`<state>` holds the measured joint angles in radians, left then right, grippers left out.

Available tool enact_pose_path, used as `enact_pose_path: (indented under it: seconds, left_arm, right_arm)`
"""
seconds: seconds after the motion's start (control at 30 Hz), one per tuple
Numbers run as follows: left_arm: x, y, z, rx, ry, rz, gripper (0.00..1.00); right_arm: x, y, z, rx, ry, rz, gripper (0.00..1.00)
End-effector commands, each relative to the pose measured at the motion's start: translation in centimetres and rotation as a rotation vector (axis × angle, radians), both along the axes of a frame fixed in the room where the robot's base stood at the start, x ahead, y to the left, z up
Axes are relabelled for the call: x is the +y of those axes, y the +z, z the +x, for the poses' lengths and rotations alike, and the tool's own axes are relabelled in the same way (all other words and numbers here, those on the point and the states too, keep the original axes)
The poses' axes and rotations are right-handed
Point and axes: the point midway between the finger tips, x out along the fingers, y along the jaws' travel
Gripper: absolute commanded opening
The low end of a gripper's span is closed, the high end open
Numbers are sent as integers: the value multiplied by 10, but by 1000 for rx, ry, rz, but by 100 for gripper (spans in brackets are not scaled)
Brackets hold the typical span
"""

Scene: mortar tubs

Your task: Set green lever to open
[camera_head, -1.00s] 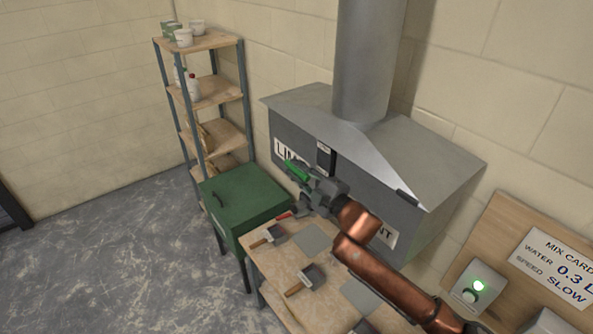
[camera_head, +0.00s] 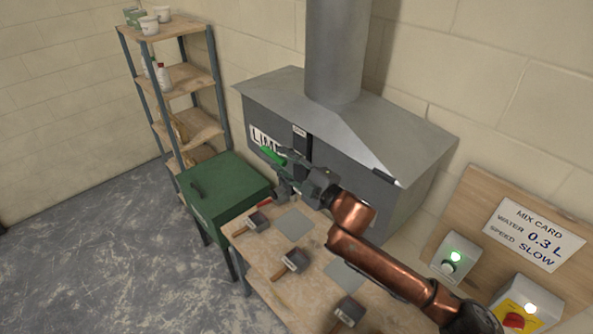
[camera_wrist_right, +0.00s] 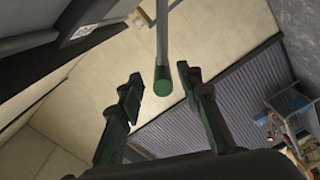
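The green lever (camera_head: 271,156) sticks out in front of the grey hopper, just below the LIME label (camera_head: 262,139). My right gripper (camera_head: 284,167) is at the lever, close beside its green grip in the head view. In the right wrist view the lever shows as a grey rod with a green end (camera_wrist_right: 163,80). It lies between the two fingers of my right gripper (camera_wrist_right: 160,84), which stand apart with visible space on both sides. Contact is not visible. The gripper hides part of the hopper front. My left gripper is not in view.
A green lidded box (camera_head: 228,190) stands left of the wooden bench (camera_head: 262,262), which holds several brushes. A shelf rack (camera_head: 190,80) stands behind. A board at the right carries the mix card (camera_head: 535,234), a green-lit switch (camera_head: 452,258) and a red knob (camera_head: 514,321).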

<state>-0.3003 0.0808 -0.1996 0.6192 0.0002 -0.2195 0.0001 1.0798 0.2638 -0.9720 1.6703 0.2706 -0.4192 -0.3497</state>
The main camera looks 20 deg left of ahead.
Motion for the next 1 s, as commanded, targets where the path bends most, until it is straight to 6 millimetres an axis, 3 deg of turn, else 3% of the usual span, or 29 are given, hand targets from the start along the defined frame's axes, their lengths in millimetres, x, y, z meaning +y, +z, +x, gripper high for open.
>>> enact_pose_path:
  seconds: [0.2, 0.4, 1.0]
  left_arm:
    - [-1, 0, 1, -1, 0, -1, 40]
    - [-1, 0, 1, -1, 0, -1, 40]
    - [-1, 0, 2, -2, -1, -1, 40]
  right_arm:
    - [-41, 0, -20, -2, 0, -1, 33]
    - [-62, 0, -31, -1, 0, 0, 33]
    - [-67, 1, -34, -1, 0, 1, 33]
